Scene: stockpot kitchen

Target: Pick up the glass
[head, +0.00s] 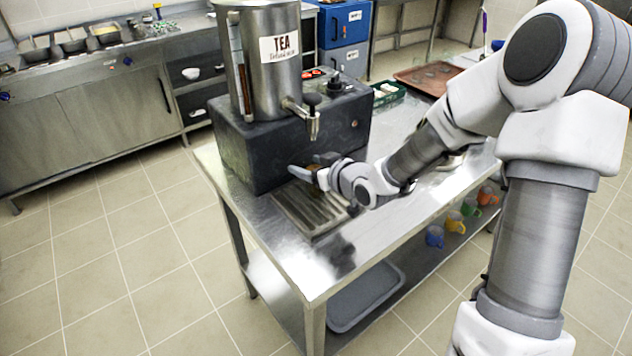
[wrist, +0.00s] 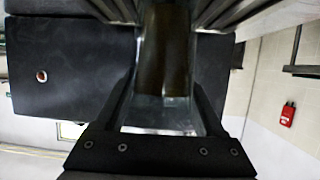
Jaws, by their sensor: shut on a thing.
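My gripper (head: 312,172) is in front of the dark base of the tea urn, above the slatted drip tray (head: 298,214). In the wrist view my gripper (wrist: 166,80) is shut on a clear glass (wrist: 160,115) that shows brown inside, with a finger on each side of it. In the head view the glass is mostly hidden by my gripper; only a small brownish patch shows there. I cannot tell how far the glass is above the drip tray.
The steel tea urn (head: 272,60) with its tap (head: 312,120) stands on a dark base (head: 262,150), close beside my gripper. A brown tray (head: 428,77) lies at the table's back. The table's front (head: 310,272) is clear. Coloured mugs (head: 455,221) stand on the lower shelf.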

